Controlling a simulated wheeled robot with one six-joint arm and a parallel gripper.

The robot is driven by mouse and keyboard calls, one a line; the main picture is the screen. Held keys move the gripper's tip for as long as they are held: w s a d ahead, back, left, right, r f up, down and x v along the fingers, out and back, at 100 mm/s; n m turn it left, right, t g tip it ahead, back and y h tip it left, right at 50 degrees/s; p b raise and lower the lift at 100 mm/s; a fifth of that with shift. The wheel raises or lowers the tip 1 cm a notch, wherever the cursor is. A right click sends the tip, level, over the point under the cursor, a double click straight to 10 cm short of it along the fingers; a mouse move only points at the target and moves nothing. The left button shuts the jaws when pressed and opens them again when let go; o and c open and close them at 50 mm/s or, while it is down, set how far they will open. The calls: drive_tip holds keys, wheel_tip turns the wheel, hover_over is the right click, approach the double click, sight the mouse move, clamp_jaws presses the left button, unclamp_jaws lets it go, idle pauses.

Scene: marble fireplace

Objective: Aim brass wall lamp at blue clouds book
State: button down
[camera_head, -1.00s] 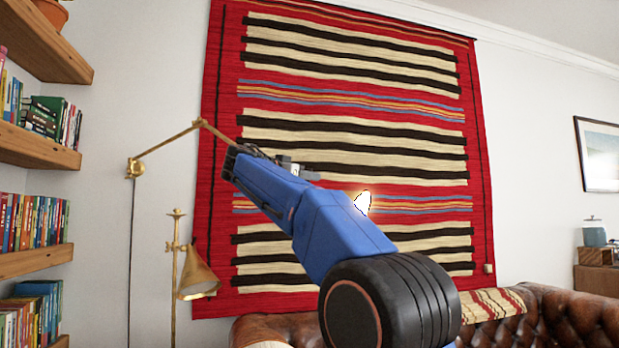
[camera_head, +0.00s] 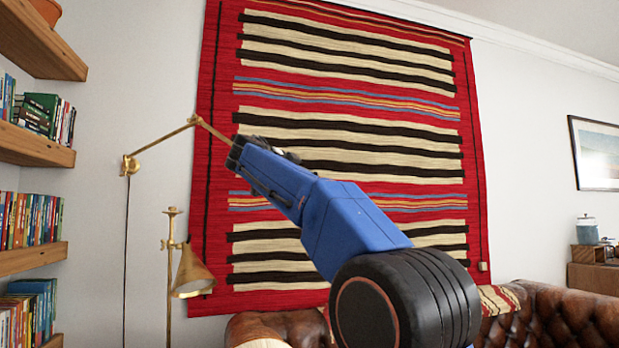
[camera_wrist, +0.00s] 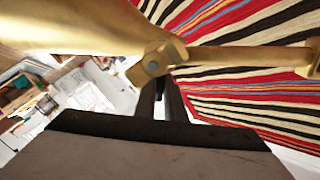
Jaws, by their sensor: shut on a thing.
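The brass wall lamp (camera_head: 160,144) is fixed to the wall at the left; its jointed arm runs up, then down behind my blue arm. Its head is hidden there in the head view. In the wrist view its brass shade (camera_wrist: 75,25) fills the upper left, and a brass rod (camera_wrist: 240,56) runs right from a joint. My gripper (camera_wrist: 161,84) is shut at the lamp by this joint; the exact grip point is hard to see. In the head view my gripper is hidden behind my arm. I cannot pick out the blue clouds book in either view.
A brass floor lamp (camera_head: 191,272) with a cone shade stands below the wall lamp. Shelves of books (camera_head: 30,217) line the left wall. A red striped rug (camera_head: 350,100) hangs behind my arm, above a brown leather sofa (camera_head: 570,318).

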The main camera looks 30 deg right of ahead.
drive_tip(key=shift+s+d+f+m, duration=0.1)
drive_tip(key=shift+s+f+m, duration=0.15)
drive_tip(key=shift+m, duration=0.4)
drive_tip(key=shift+s+d+f+m, duration=0.15)
drive_tip(key=shift+f+m, duration=0.1)
drive_tip(key=shift+m, duration=0.4)
drive_tip(key=shift+y, duration=0.3)
drive_tip(key=c, duration=1.8)
unclamp_jaws()
drive_tip(key=v, duration=1.7)
drive_tip(key=shift+s+a+f, duration=0.15)
drive_tip(key=shift+s, duration=0.2)
